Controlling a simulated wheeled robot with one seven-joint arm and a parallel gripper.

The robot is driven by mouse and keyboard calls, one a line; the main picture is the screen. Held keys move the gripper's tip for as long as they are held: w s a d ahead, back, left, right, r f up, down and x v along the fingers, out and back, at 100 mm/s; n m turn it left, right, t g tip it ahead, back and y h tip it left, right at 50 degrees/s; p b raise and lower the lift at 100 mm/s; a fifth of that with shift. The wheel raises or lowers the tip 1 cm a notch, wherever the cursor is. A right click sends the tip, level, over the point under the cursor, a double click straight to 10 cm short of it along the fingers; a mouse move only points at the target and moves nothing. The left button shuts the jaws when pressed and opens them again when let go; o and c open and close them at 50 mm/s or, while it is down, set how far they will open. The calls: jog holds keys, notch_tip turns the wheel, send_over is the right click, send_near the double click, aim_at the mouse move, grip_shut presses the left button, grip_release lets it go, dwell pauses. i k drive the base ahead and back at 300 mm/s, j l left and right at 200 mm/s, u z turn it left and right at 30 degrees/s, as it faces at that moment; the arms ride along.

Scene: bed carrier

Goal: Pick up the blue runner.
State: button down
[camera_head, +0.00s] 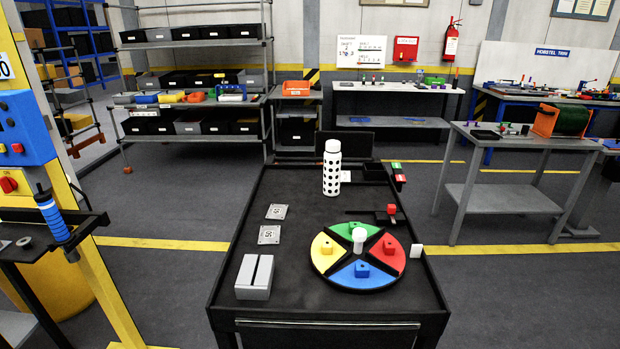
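The one small blue block (362,268) on the cart is likely the blue runner. It sits on the blue sector (352,280) at the front of a round four-colour board. Green, yellow and red blocks sit on the other sectors, around a white knob (359,238) at the centre. The board rests on the black cart top (310,215), toward its right front. The block's near side and top show, and nothing covers it. My gripper is not in view.
A dotted white bottle (332,168) stands behind the board. A grey slotted block (255,277) and two metal plates (269,235) lie on the left. A red piece (391,209) stands close behind the board.

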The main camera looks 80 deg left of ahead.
aim_at(48, 205)
jog(key=u, duration=0.45)
jog(key=j+u, duration=0.1)
jog(key=u, duration=0.8)
jog(key=j+u, duration=0.1)
jog(key=u, duration=0.8)
jog(key=j+u, duration=0.2)
jog(key=u, duration=0.25)
jog(key=i+j+u, duration=0.1)
jog(key=u, duration=0.35)
jog(key=i+j+u, duration=0.1)
jog(key=u, duration=0.35)
jog(key=i+u, duration=0.15)
jog(key=u, duration=0.25)
jog(key=i+l+u, duration=0.15)
jog(key=u, duration=0.3)
jog(key=i+l+u, duration=0.15)
jog(key=u, duration=0.25)
